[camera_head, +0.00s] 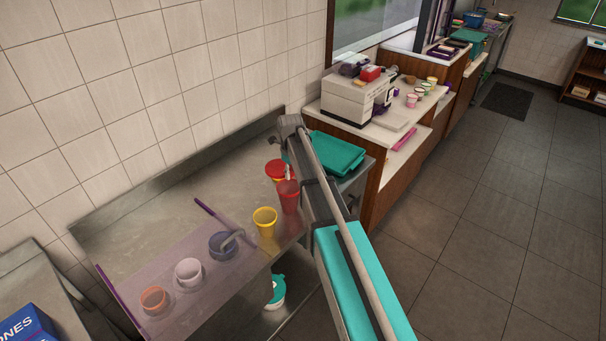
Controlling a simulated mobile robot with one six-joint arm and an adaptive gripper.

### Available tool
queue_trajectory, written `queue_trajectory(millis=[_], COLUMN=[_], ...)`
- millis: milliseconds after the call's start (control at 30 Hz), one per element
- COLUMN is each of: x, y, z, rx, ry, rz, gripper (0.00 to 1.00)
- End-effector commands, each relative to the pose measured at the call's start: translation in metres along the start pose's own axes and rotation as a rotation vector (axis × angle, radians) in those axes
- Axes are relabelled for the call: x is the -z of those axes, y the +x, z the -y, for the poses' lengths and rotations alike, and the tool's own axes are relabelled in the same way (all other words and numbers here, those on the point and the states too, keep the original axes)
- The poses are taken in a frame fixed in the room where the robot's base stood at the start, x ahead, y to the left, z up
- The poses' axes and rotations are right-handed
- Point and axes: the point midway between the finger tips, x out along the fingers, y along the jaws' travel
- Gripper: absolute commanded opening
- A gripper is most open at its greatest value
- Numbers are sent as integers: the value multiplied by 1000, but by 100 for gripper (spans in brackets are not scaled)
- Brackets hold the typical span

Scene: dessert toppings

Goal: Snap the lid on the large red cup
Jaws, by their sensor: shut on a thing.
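The large red cup (289,199) stands upright near the right end of the metal counter, beside a yellow cup. A round red piece, which looks like the lid (274,168), is just behind and left of the cup's top. My gripper (287,171) is small in the picture and partly hidden by my arm. It points down at the red lid's right edge, close above the cup, and is shut on the lid. I cannot tell whether the lid touches the cup. The lid does not cover the cup's top squarely in this view.
A teal tray (337,152) lies right of my arm. The counter's back left is clear.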

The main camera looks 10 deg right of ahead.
Motion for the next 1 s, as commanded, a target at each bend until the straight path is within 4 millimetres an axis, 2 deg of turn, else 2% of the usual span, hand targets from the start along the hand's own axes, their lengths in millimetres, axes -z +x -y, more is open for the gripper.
queue_trajectory(millis=[500,1000], x=[40,42], y=[-10,-9], z=[2,4], rx=[-1,-1], ry=[1,2], rz=[-4,-4], gripper=[21,21])
